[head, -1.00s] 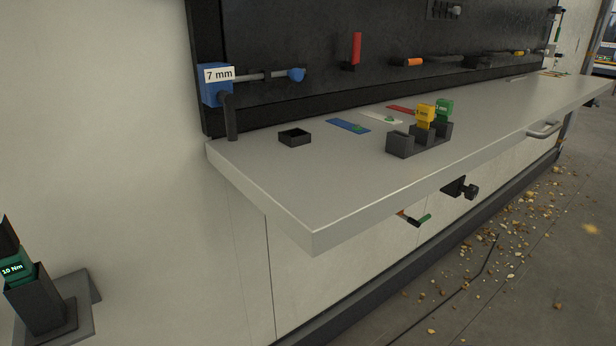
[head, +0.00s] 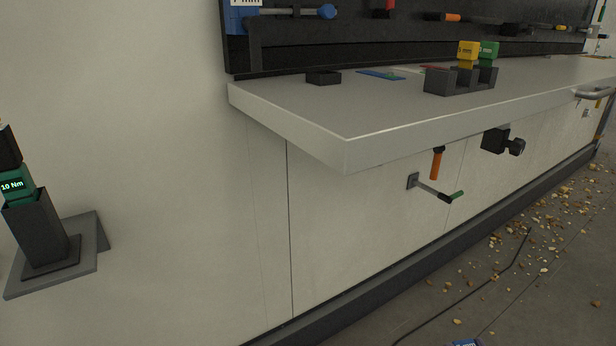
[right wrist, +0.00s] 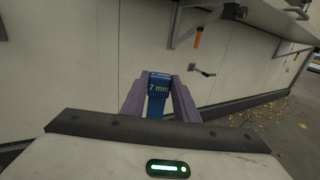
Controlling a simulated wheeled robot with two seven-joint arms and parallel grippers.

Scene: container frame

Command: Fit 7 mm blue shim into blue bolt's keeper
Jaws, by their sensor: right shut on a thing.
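The blue shim (right wrist: 159,86), labelled 7 mm, is between the fingers of my right gripper (right wrist: 160,90), which is shut on it. Its labelled top also shows at the bottom edge of the head view (head: 466,342). A blue block (head: 243,17) with a partly cut-off label is at the top left of the head view, on the dark back panel. From it a grey rod runs right to a blue knob (head: 327,12), which looks like the blue bolt. I cannot make out the keeper's opening. My left gripper is not in view.
The grey bench top (head: 300,104) juts out below the bolt. It carries a small black tray (head: 323,77) and a dark rack (head: 440,82) with yellow and green blocks. A black clamp (head: 497,141) and an orange handle (head: 436,163) sit below its edge. A 10 Nm tool stands in a holder (head: 35,228) at left.

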